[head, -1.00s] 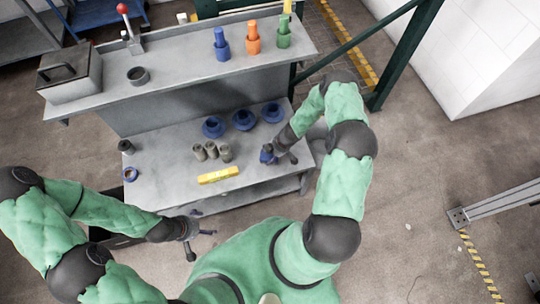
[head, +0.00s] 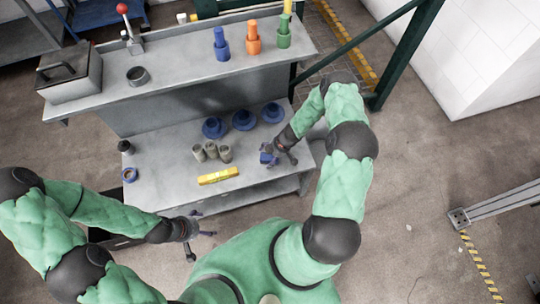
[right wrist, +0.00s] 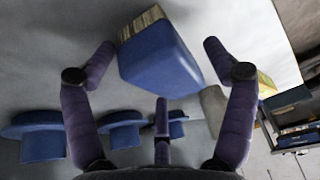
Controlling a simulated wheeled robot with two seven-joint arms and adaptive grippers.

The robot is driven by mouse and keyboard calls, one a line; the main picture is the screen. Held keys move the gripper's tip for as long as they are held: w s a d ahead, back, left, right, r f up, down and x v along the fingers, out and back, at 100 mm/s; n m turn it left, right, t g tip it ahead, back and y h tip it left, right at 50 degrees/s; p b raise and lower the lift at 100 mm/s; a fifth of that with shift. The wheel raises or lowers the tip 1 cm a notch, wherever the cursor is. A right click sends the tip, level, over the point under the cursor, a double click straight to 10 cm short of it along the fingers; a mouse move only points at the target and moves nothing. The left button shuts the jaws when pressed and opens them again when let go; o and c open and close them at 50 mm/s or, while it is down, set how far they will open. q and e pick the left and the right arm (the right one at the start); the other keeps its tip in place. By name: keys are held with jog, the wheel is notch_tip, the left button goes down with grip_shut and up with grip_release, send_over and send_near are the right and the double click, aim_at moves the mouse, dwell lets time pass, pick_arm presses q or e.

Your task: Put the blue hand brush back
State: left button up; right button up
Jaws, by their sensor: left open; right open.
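The blue hand brush (head: 266,158) is at the right part of the lower bench top, small in the head view. The right wrist view shows its blue body (right wrist: 160,58) with pale bristles at one end. My right gripper (head: 280,153) is open at the brush. In the wrist view, its fingers (right wrist: 158,48) stand on either side of the brush with visible gaps. I cannot tell whether the brush rests on the bench. My left gripper (head: 194,228) is open and empty in front of the bench's front edge.
Blue flanged pieces (head: 243,120) stand behind the brush. Several grey cylinders (head: 211,150), a yellow bar (head: 218,175) and a blue ring (head: 129,175) are to the left. The upper shelf (head: 180,65) holds blue, orange and green pieces and a grey box (head: 70,75).

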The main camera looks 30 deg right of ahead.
jog(key=shift+r, duration=0.25)
jog(key=p+v, duration=0.4)
jog(key=v, duration=0.8)
jog(key=s+a+r+m+g, duration=0.1)
jog(key=s+a+r+m, duration=0.1)
jog(key=s+a+m, duration=0.4)
jog(key=s+a+r+m+g, duration=0.1)
jog(key=s+a+r+m, duration=0.2)
jog(key=a, duration=1.4)
jog(key=s+m, duration=0.4)
jog(key=s, duration=0.2)
